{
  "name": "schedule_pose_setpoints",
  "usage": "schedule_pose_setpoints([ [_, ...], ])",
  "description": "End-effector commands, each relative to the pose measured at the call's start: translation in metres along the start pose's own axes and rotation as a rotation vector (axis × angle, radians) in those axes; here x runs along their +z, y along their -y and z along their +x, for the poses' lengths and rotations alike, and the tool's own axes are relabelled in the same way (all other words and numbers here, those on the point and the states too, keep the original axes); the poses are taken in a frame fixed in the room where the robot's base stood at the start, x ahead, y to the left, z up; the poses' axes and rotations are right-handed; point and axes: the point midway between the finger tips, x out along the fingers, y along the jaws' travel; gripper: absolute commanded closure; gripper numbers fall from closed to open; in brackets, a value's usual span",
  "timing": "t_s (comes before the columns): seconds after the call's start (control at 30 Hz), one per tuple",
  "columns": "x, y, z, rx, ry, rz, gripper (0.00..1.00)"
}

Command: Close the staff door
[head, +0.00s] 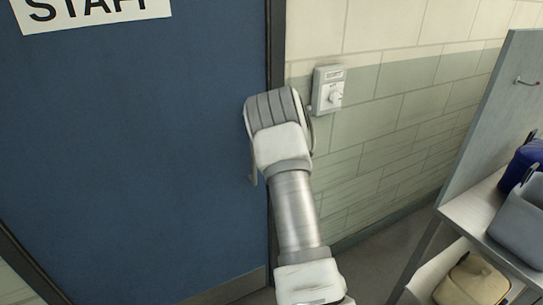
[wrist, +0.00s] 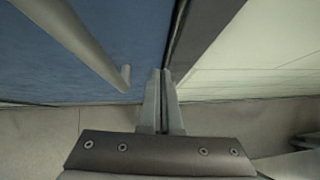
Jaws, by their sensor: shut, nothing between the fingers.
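The blue staff door (head: 130,150) fills the left of the head view, with a white sign (head: 85,12) reading STAFF, cut off at the top. Its right edge lies along the dark frame, partly hidden by my arm. No clear gap shows there, but I cannot tell if it is fully closed. In the wrist view the door (wrist: 120,35) is on the left, with a grey bar handle (wrist: 85,45) left of my fingers. My gripper (wrist: 161,73) is shut and empty, fingertips by the door's edge and frame (wrist: 180,45). I cannot tell if they touch. The fingertips are hidden in the head view.
A small white wall box (head: 328,88) with a knob is right of the frame, close to my wrist. A grey shelf unit (head: 470,205) at the right holds a blue bag (head: 523,160), a grey bag (head: 522,222) and a tan bag (head: 472,280). Floor (head: 375,262) shows between the wall and the shelf.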

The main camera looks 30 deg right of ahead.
Motion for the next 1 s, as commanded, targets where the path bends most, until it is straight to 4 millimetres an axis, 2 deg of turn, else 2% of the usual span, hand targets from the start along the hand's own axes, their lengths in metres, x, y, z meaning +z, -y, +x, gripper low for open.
schedule_pose_setpoints([
  [0.2,-0.001,0.002,-0.037,0.003,0.002,0.001,1.00],
  [0.4,-0.001,0.004,-0.066,0.002,0.000,0.000,1.00],
  [0.6,-0.002,0.005,-0.080,0.003,-0.001,0.000,1.00],
  [0.8,-0.002,0.006,-0.082,0.002,-0.001,0.002,1.00],
  [0.9,0.006,0.004,-0.089,-0.007,0.021,0.040,1.00],
  [1.0,0.027,-0.001,-0.108,-0.032,0.079,0.161,1.00],
])
